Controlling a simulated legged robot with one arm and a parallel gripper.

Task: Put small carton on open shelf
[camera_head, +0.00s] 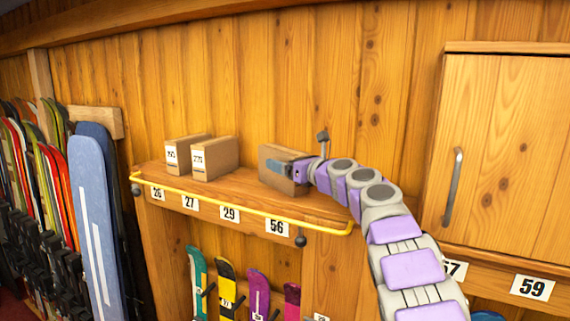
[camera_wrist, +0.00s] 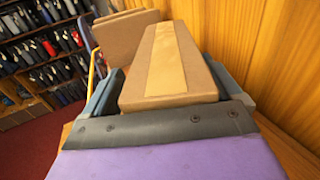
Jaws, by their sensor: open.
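A brown small carton (camera_head: 272,160) stands at the right part of the open wooden shelf (camera_head: 262,200). My gripper (camera_head: 285,167) is at this carton, with a finger along its near side. In the wrist view the carton (camera_wrist: 170,65) lies between the two blue-grey fingers of my gripper (camera_wrist: 165,95), which are open. A strip of lighter tape runs along its top. The carton appears to rest on the shelf; its underside is hidden in the wrist view.
Two more brown cartons with white labels (camera_head: 180,153) (camera_head: 214,158) stand to the left on the same shelf. A yellow rail (camera_head: 240,208) runs along the shelf's front edge. A closed cabinet (camera_head: 510,150) with a handle is at the right. Skis (camera_head: 95,220) stand at the left.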

